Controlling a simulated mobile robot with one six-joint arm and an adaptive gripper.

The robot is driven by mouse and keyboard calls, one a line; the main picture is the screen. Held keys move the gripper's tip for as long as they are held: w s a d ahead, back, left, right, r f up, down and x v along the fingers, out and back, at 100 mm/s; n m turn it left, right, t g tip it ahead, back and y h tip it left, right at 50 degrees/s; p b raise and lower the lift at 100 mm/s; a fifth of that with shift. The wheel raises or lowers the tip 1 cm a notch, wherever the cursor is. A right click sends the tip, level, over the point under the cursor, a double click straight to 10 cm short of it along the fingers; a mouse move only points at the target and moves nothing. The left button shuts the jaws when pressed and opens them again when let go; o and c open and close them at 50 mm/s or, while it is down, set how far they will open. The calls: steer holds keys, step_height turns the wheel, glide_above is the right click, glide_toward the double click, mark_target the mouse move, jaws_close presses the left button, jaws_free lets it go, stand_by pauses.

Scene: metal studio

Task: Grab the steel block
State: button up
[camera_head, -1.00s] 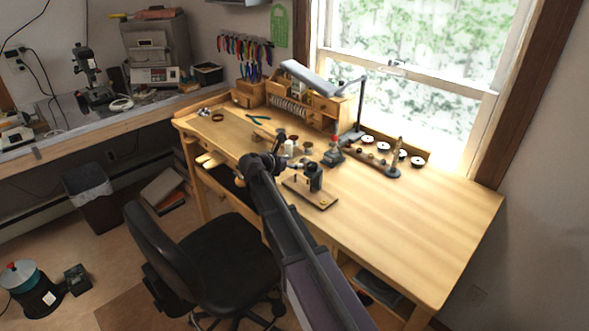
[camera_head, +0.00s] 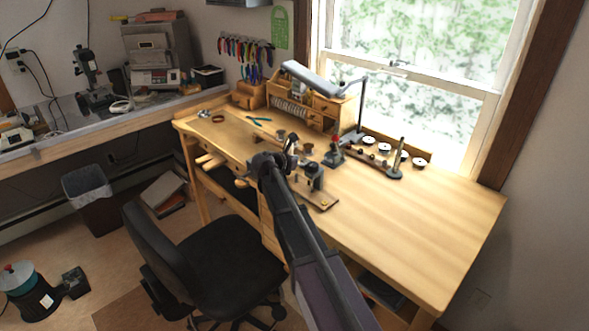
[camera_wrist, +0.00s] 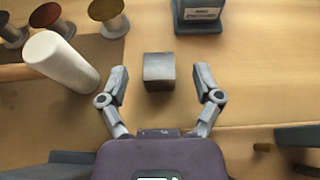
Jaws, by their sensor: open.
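The steel block (camera_wrist: 159,66), a small grey cube, sits on the wooden bench in the wrist view. My gripper (camera_wrist: 161,79) is open, with one finger to the left of the block and one to the right. There is a gap on each side, and the block lies at about the level of the fingertips in the picture. In the head view my gripper (camera_head: 289,146) is over the middle of the bench, and I cannot make out the block there.
A white cylinder (camera_wrist: 60,62) stands close to the left finger. Several spools (camera_wrist: 108,16) are at the upper left. A dark labelled block (camera_wrist: 199,15) is beyond the steel block. The right part of the bench (camera_head: 420,225) is clear.

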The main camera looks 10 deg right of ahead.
steer(key=shift+w+d+f, duration=0.25)
steer(key=shift+w+d, duration=0.05)
steer(key=shift+d, duration=0.15)
jaws_close()
stand_by(0.3)
